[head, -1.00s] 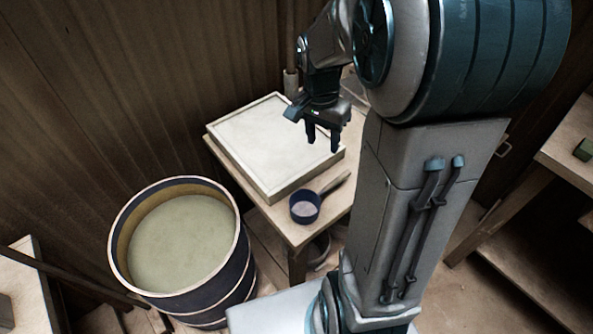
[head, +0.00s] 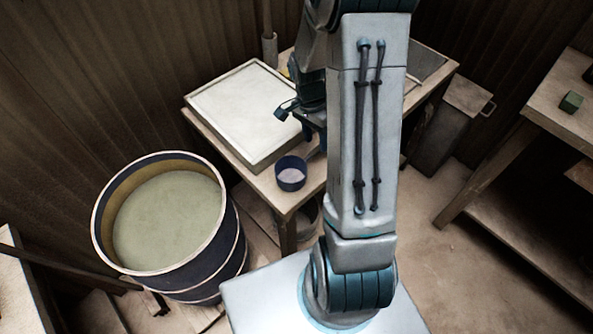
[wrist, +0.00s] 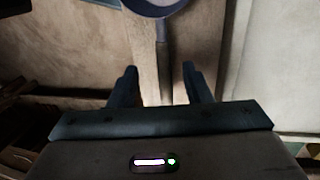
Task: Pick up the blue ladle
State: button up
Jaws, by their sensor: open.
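The blue ladle (head: 291,174) rests on the wooden table near its front edge, beside the white framed tray. In the head view its round cup shows and my arm hides the handle. In the wrist view the cup is cut off at the top edge, and the ladle's dark handle (wrist: 163,70) points down toward the space between my fingers. My gripper (wrist: 160,84) is open and empty, with one finger to each side of the handle's line. In the head view my gripper (head: 309,133) is partly hidden by my arm, close behind the cup.
The white framed tray (head: 262,153) covers the table's left part. A barrel (head: 240,235) of pale greenish liquid stands at the left. A shelf bench with a green block (head: 571,101) is at the right.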

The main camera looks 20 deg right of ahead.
aim_at(316, 148)
jog(key=shift+s+d+f, duration=0.1)
jog(key=shift+s+f, duration=0.05)
jog(key=shift+f, duration=1.15)
jog(key=shift+s+f, duration=0.1)
jog(key=shift+f, duration=1.2)
grip_shut()
